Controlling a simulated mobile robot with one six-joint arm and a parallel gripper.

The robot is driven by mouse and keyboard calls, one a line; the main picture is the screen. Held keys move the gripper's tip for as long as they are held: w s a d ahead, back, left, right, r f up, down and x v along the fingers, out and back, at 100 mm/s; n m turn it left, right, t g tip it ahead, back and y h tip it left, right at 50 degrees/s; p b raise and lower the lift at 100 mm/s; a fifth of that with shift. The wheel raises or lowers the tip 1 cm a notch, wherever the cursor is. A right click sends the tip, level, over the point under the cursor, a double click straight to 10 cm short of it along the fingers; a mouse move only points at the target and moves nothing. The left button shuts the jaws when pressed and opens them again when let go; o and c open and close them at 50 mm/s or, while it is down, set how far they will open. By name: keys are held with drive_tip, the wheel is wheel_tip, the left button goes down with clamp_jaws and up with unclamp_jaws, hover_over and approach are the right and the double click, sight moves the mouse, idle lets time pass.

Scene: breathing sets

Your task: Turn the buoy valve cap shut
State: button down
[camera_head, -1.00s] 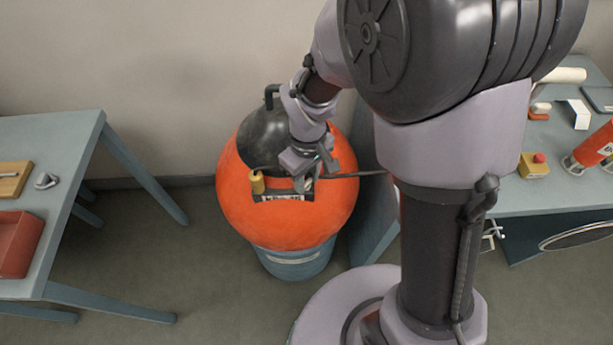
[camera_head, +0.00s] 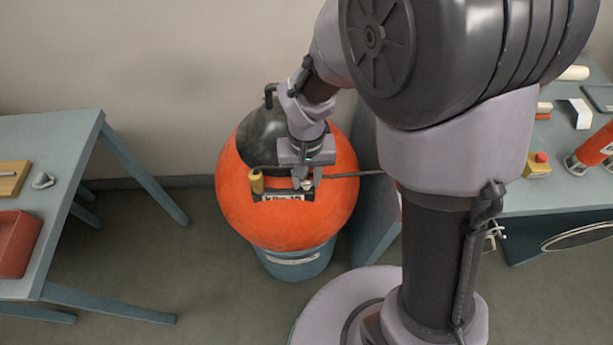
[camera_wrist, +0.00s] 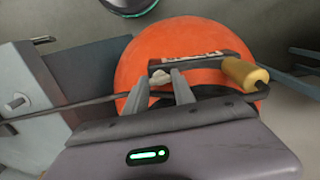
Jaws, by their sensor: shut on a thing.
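The big orange buoy (camera_head: 240,200) with a black top sits in a blue-grey drum, and its orange side also shows in the wrist view (camera_wrist: 180,40). A black plate with a label (camera_head: 285,196) lies on its upper front. A small pale valve cap (camera_wrist: 159,77) shows by my fingertips in the wrist view. My gripper (camera_head: 305,184) points down at the plate's right part, and in the wrist view its two fingers (camera_wrist: 170,78) are close together at the cap. The fingers partly hide the cap.
A thin dark hose (camera_head: 350,175) runs right from the plate. A left table (camera_head: 60,135) holds a red bin (camera_head: 18,245). A right bench (camera_head: 490,200) bears a yellow box with a red button (camera_head: 537,165) and a red cylinder (camera_head: 592,152). Floor is free left of the buoy.

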sight(307, 181)
drive_tip(key=shift+m, duration=0.6)
drive_tip(key=c, duration=1.3)
unclamp_jaws()
wheel_tip(307, 181, up, 18)
drive_tip(key=p, duration=0.7)
drive_tip(key=shift+f, duration=0.25)
